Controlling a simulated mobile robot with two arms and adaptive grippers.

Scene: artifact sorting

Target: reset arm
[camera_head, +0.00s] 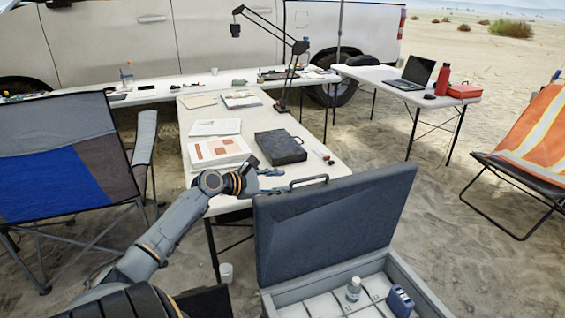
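My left arm comes in from the lower left. Its gripper (278,181) is over the near end of the white folding table (235,205), just left of the handle of a large grey case. Its two fingers look spread apart, with nothing visible between them. The case's raised lid (330,225) stands in front of the table's near edge. The case's compartments (318,307) hold a small clear bottle (353,289) and a blue item (400,301). My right gripper is not in view.
A dark box (280,147) and papers (217,150) lie on the table, with a black lamp (284,60) behind. A blue-grey camp chair (65,160) stands left, an orange chair (535,145) right. A side table holds a laptop (412,73) and red bottle (442,79).

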